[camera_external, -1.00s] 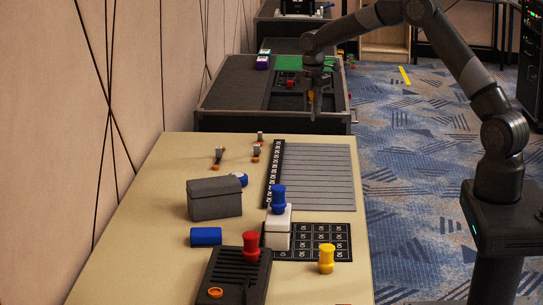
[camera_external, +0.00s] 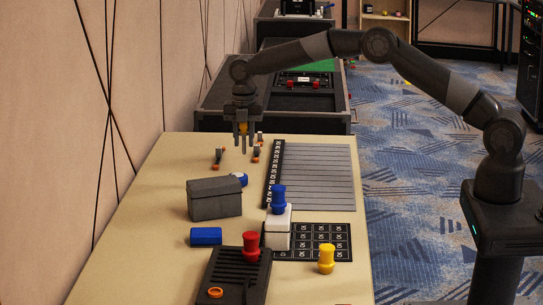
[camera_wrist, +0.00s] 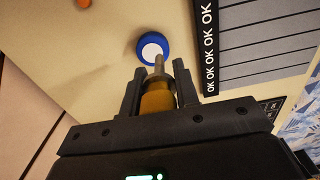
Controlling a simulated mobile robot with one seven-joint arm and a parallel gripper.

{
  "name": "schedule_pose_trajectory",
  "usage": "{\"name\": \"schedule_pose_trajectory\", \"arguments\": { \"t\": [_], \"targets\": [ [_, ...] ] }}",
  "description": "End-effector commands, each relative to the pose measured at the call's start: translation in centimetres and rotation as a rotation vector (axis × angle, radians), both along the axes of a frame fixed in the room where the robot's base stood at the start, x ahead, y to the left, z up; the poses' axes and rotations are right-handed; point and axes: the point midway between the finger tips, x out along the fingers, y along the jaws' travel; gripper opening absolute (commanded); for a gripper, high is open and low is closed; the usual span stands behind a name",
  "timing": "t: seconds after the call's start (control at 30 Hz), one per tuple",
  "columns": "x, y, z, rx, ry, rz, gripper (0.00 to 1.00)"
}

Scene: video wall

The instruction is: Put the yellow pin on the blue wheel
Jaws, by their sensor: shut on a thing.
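My gripper (camera_external: 244,147) is above the far part of the beige table, pointing down. It is shut on the yellow pin (camera_wrist: 157,98), which has a yellow-orange body and a grey tip. The blue wheel (camera_external: 239,180) lies on the table behind the dark grey box, partly hidden by it. In the wrist view the blue wheel (camera_wrist: 141,57) shows a white centre, just beyond the pin's tip. The tip overlaps the wheel's edge in that view; in the external view the gripper is farther back and higher, apart from the wheel.
The grey box (camera_external: 214,204) stands close in front of the wheel. A lined board (camera_external: 318,180) lies to the right. Small orange-and-grey parts (camera_external: 218,160) stand near the gripper. A blue peg on a white block (camera_external: 278,230), a red peg (camera_external: 250,247) and a yellow peg (camera_external: 327,260) stand nearer.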

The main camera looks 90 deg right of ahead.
Motion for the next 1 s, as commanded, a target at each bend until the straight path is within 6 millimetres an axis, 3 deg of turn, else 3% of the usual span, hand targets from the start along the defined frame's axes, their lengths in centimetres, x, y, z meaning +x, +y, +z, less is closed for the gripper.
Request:
{"name": "schedule_pose_trajectory", "arguments": {
  "t": [0.2, 0.37, 0.6, 0.97, 1.0],
  "targets": [
    [1.8, 1.7, -1.5, -0.001, 0.0, -0.001, 0.04],
    [1.9, 1.9, -2.4, -0.001, 0.001, -0.001, 0.04],
    [1.9, 1.9, -5.6, -0.001, 0.0, -0.002, 0.04],
    [1.9, 1.8, -6.0, -0.001, 0.0, -0.002, 0.04],
    [1.9, 1.9, -5.9, -0.001, 0.0, -0.002, 0.31]
  ]
}}
